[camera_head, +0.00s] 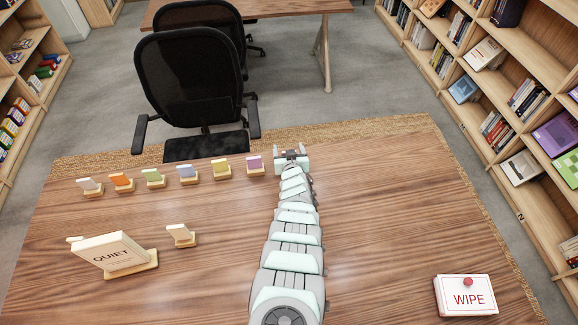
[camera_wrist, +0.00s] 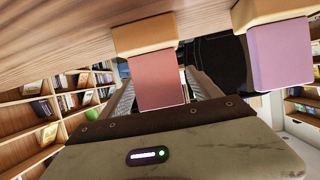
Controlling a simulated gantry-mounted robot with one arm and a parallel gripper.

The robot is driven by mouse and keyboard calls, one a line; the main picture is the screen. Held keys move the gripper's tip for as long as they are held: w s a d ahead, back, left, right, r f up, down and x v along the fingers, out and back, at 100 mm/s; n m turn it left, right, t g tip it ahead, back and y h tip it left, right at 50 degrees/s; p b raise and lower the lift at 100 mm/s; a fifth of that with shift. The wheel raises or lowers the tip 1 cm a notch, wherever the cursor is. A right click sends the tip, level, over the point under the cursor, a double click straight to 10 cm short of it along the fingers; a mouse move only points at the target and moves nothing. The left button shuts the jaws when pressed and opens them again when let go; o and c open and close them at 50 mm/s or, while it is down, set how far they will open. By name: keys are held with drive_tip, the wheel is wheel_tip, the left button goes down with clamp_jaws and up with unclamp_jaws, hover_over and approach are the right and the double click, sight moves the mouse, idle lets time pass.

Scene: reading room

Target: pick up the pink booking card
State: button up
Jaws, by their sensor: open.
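The pink booking card (camera_wrist: 158,82) stands in a small wooden holder (camera_wrist: 143,34) in the wrist view, where the picture is turned over and the tabletop is at the top. My gripper (camera_wrist: 162,90) is open, with one finger showing on each side of the card. I cannot tell whether either finger touches it. In the head view my gripper (camera_head: 291,154) is at the far edge of the desk, at the right end of the card row, and it hides the pink card there.
A purple card (camera_head: 255,164) stands close to the left of my gripper; it also shows in the wrist view (camera_wrist: 281,55). Yellow (camera_head: 220,167), blue, green, orange and white cards continue leftward. A QUIET sign (camera_head: 110,253) and a WIPE box (camera_head: 466,295) stand nearer. The desk's right side is mostly clear.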

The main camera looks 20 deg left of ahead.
clamp_jaws()
idle(0.8)
